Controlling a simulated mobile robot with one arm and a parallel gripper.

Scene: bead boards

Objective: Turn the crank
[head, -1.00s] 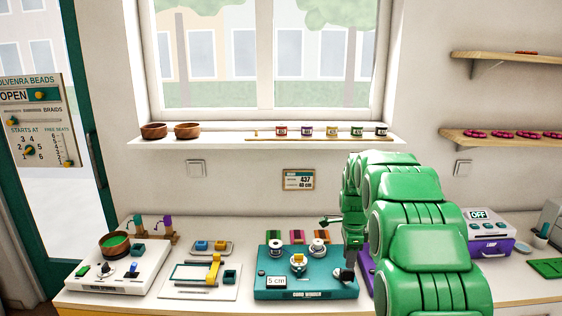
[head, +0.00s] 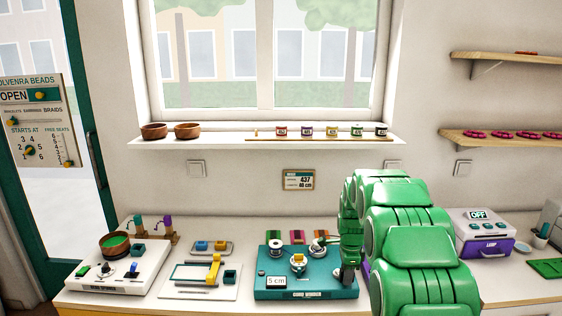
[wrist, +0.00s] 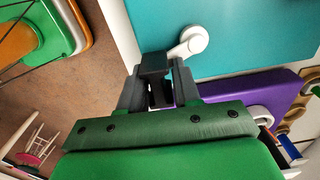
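The teal board (head: 262,262) stands on the counter in the head view. Its crank is at the right front corner, mostly behind my gripper. In the wrist view the crank's white arm (wrist: 191,42) lies over the teal board's edge, and its black handle (wrist: 153,64) is between my two grey fingers. My gripper (wrist: 157,78) is down at the handle, with a finger on each side and no clear gap; it looks shut on it. In the head view my gripper (head: 345,275) shows at the board's right front corner, its fingertips hard to make out.
A purple board (wrist: 240,108) lies close beside the teal one, under my gripper in the wrist view. Left on the counter are a white frame board (head: 170,291) and a white spinner board (head: 140,272). A purple-and-white LAMP box (head: 483,247) stands right.

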